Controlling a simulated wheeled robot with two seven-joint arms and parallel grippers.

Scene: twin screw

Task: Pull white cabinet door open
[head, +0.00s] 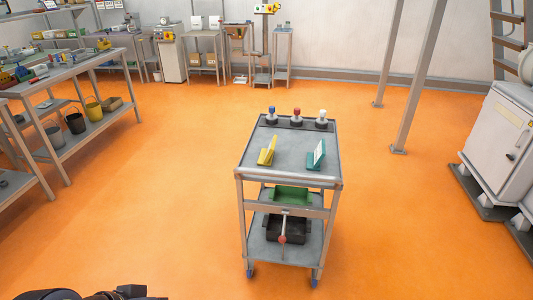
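A large white cabinet (498,140) stands at the right edge, on a dark base, and is cut off by the picture's edge. Its visible front looks shut, with a small pale label and dark marks that are too small to make out. I cannot tell which mark is a handle. A dark piece of my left arm shows at the bottom left edge, far from the cabinet. No fingers of my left gripper can be seen. My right gripper is out of view.
A grey wheeled cart (290,185) stands in the middle with small items on it. A workbench (85,70) with buckets below lines the left. Orange floor (400,220) is clear between cart and cabinet.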

